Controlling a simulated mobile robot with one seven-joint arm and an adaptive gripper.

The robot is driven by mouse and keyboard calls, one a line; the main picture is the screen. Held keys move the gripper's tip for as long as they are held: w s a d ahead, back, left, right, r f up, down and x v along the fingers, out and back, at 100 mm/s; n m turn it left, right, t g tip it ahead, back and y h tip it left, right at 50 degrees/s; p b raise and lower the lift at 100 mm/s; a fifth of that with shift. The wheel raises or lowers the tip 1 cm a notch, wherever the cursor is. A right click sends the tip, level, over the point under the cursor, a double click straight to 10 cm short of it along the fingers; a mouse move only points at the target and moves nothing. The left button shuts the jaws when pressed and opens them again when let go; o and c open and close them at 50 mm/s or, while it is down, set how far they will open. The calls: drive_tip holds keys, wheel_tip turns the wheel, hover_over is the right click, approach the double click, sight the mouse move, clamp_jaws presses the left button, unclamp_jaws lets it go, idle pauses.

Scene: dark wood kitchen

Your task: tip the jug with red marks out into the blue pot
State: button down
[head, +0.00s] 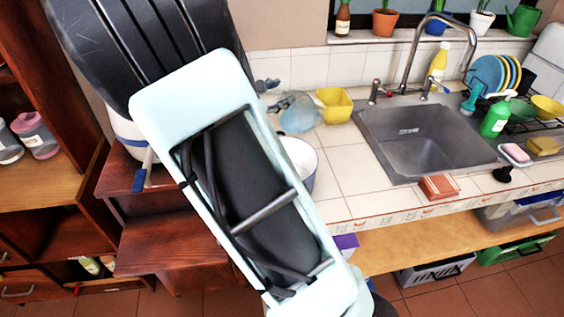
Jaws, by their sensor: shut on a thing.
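A clear, bluish jug (299,113) shows at the back of the tiled counter area, just right of my arm. It looks tilted, and its red marks cannot be made out. My gripper (276,94) shows only as small dark finger parts at the jug's left side, and it is shut on the jug. The rest of my gripper is hidden behind my arm.
A yellow container (335,105) stands right of the jug, beside the steel sink (425,140) with its tall tap. Another pale pot (127,132) is partly hidden at left. A red-brown sponge-like block (439,187) lies at the counter's front edge.

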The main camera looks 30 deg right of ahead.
drive_tip(key=shift+s+a+f+t+h+b, duration=0.15)
drive_tip(key=shift+t+h+b, duration=0.15)
drive_tip(key=shift+b, duration=0.6)
drive_tip(key=shift+s+a+r+t+h+b, duration=0.1)
drive_tip(key=shift+a+t+h+b, duration=0.15)
drive_tip(key=shift+b, duration=0.65)
drive_tip(key=shift+s+a+r+m+t+h+b, duration=0.4)
drive_tip(key=shift+h+b, duration=0.35)
drive_tip(key=shift+b, duration=0.9)
idle(2.1)
drive_tip(key=shift+s+a+f+t+h+b, duration=0.25)
drive_tip(key=shift+s+a+h+b, duration=0.45)
drive_tip(key=shift+b, duration=0.65)
idle(1.1)
